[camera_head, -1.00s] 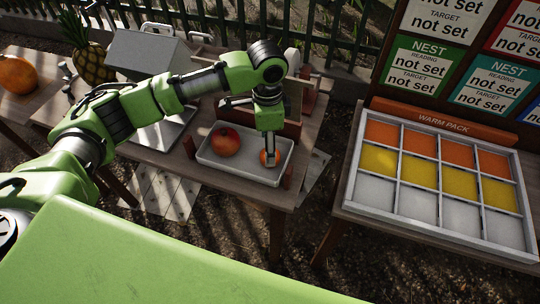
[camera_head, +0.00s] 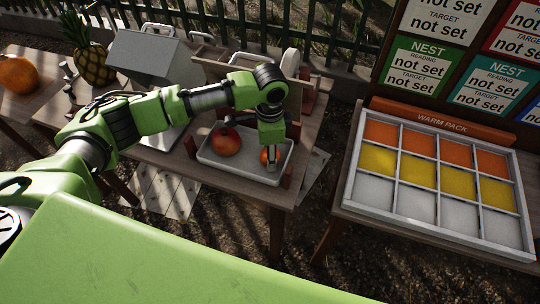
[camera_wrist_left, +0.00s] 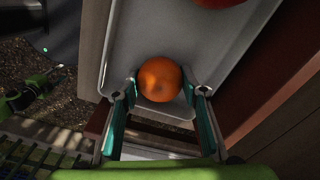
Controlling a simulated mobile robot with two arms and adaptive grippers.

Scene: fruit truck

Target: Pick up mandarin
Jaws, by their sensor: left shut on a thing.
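The mandarin (camera_head: 264,156) is a small orange ball at the right end of the white tray (camera_head: 236,176). In the left wrist view the mandarin (camera_wrist_left: 160,79) sits between the two fingers of my left gripper (camera_wrist_left: 158,85), over the tray (camera_wrist_left: 124,52). In the head view my left gripper (camera_head: 271,164) comes down over the mandarin and partly hides it. It is shut on the mandarin; I cannot tell whether the fruit touches the tray. My right gripper is not in view.
A red pomegranate (camera_head: 226,142) lies in the tray, left of the mandarin. A grey box (camera_head: 142,54), a pineapple (camera_head: 94,62) and a large orange fruit (camera_head: 17,75) stand to the left. The warm-pack rack (camera_head: 349,190) is on a separate table at right.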

